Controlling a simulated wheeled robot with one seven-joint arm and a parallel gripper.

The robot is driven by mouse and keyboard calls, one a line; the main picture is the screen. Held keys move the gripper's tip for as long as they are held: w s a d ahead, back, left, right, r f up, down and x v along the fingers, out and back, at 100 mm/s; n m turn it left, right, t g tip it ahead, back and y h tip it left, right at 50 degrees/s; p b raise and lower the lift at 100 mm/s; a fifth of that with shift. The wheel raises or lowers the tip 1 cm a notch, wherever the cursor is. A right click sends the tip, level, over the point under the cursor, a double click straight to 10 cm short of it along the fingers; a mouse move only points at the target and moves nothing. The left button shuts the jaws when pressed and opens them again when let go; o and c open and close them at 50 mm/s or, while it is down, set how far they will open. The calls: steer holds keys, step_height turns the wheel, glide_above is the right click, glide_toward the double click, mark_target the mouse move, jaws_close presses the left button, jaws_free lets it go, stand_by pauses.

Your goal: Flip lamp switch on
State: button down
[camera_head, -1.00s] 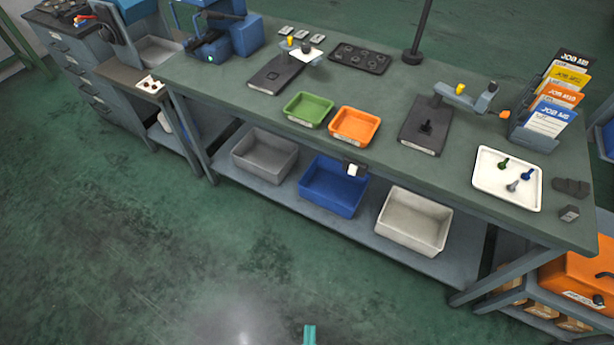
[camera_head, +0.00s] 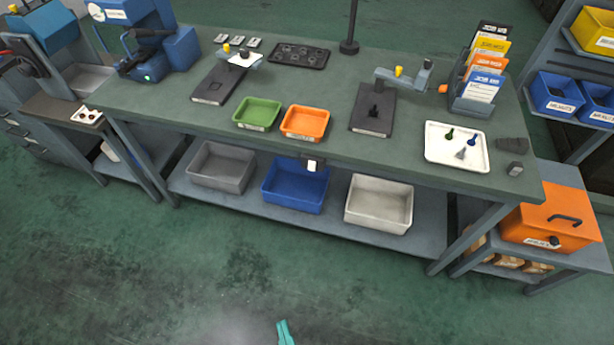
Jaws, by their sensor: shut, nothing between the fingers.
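A small box with a white face (camera_head: 312,164) is mounted on the bench's front edge, above the blue bin. It looks like the lamp switch, but its on or off position is too small to tell. A dark post (camera_head: 351,30) on a round base stands at the back of the bench and runs out of the top of the view; its lamp head is not visible. My gripper (camera_head: 285,333) shows as a teal tip at the bottom edge. It is shut and empty, over the floor and well in front of the bench.
The green bench (camera_head: 330,85) carries a green tray (camera_head: 258,113), an orange tray (camera_head: 304,122), black fixtures and a white tray (camera_head: 440,157). Grey, blue (camera_head: 294,187) and white bins stand on the lower shelf. An orange box (camera_head: 550,215) is at right. The floor in front is clear.

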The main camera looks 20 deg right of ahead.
mark_target(311, 169)
steer(key=w+d+f+n+g+h, duration=0.15)
steer(key=w+f+n, duration=0.25)
steer(key=w, duration=0.5)
steer(key=w+d+f+n+t+h, duration=0.1)
steer(key=w+d+f+n+h, duration=0.2)
steer(key=w, duration=0.5)
steer(key=w+d+r+n+h, duration=0.1)
steer(key=w+d+r+h, duration=0.1)
steer(key=w, duration=0.5)
steer(key=w+d+r+n+h, duration=0.1)
steer(key=w+d+r+h, duration=0.1)
steer(key=w+d+r, duration=0.2)
steer(key=w+d+g, duration=0.1)
steer(key=w, duration=0.2)
steer(key=shift+d+h, duration=0.15)
steer(key=shift+h, duration=0.2)
steer(key=x, duration=1.4)
